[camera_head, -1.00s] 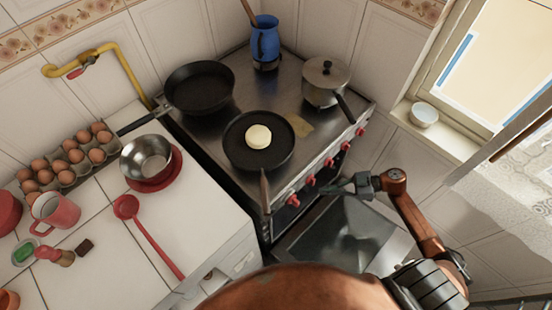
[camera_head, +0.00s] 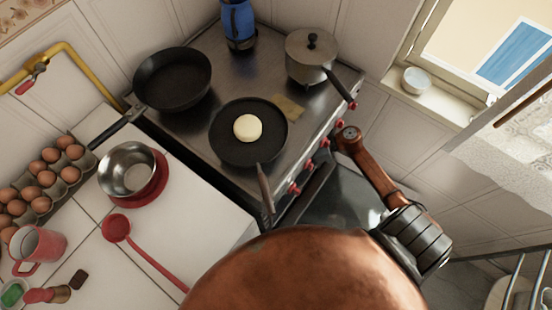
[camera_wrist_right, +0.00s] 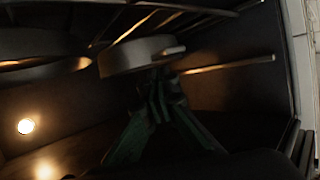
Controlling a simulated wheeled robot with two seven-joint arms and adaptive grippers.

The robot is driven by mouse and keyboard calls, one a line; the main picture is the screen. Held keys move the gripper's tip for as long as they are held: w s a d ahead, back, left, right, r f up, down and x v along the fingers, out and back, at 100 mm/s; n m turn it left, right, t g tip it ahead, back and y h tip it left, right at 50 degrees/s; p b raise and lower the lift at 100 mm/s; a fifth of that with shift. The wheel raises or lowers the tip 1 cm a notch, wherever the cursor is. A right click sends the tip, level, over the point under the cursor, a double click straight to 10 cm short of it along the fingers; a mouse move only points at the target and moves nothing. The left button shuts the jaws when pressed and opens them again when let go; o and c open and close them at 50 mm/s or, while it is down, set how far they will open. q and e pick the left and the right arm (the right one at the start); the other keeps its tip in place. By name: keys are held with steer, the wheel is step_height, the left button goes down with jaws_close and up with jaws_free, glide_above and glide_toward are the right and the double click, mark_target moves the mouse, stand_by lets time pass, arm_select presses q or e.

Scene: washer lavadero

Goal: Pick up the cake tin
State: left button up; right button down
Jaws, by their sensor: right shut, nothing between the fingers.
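In the right wrist view I see inside the dark oven. A round, pale-sided tin (camera_wrist_right: 140,56), which looks like the cake tin, sits at the rack's height near the middle. My right gripper (camera_wrist_right: 158,88), with green fingers, is shut and empty just below and in front of this tin. I cannot tell whether it touches the tin. In the head view my right arm reaches down to the oven at the front of the stove, and its gripper is hidden there. My left gripper is not in view.
Another round dark dish (camera_wrist_right: 40,68) is at the left in the oven. Rack bars (camera_wrist_right: 228,64) cross near the tin. A lamp (camera_wrist_right: 26,126) glows at the left. On the stove (camera_head: 205,60) stand a pan (camera_head: 248,150) with a pale round food, another pan (camera_head: 172,78) and a pot (camera_head: 311,58).

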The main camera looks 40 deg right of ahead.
steer(key=b+x, duration=0.1)
steer(key=x, duration=0.1)
steer(key=shift+w+a, duration=0.1)
steer(key=shift+a, duration=0.15)
steer(key=shift+f, duration=0.35)
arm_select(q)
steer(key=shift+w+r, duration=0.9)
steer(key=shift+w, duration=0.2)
arm_select(e)
steer(key=shift+f, duration=0.15)
steer(key=shift+d, duration=0.1)
